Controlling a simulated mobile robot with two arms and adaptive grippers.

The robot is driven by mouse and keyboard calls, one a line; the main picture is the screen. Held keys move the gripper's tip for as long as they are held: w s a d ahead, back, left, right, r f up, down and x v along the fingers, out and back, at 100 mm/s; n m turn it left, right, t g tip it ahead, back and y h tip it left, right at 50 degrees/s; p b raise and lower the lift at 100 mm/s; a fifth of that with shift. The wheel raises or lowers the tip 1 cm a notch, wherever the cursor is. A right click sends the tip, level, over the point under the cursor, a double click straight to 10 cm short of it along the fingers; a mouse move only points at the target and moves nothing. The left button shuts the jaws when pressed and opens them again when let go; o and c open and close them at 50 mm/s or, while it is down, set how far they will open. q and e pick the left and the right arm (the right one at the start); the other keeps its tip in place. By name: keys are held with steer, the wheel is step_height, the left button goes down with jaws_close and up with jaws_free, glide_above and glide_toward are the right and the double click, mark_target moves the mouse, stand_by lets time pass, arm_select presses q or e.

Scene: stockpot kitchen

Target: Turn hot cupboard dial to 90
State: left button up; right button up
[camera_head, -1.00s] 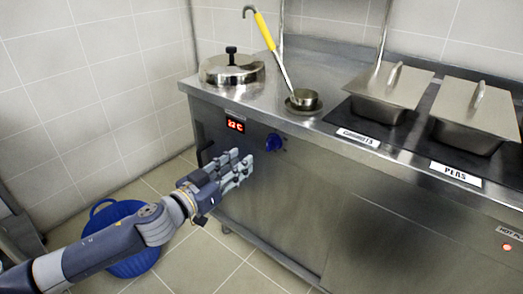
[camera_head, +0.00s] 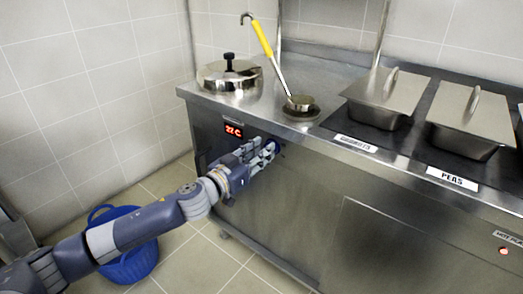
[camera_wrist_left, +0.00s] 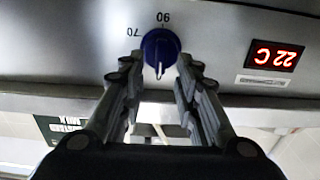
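The blue dial (camera_wrist_left: 160,48) is on the steel cupboard front, with a pale pointer mark on its lower edge in the left wrist view. That view appears upside down, with the numbers 70 (camera_wrist_left: 134,31) and 90 (camera_wrist_left: 163,17) by the dial. My left gripper (camera_wrist_left: 155,64) is open, its fingertips on either side of the dial; I cannot tell whether they touch it. In the head view, my left gripper (camera_head: 268,150) is at the dial and hides most of it. My right gripper is not in view.
The counter (camera_head: 262,113) overhangs the dial. On it are a lidded pot (camera_head: 229,76), a yellow-handled ladle (camera_head: 262,37) and lidded pans, one labelled PEAS (camera_head: 452,178). A blue tub (camera_head: 128,262) stands on the floor behind my left arm.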

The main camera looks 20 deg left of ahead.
arm_select(q)
steer(key=shift+w+d, duration=0.15)
steer(key=shift+w, duration=0.2)
jaws_close()
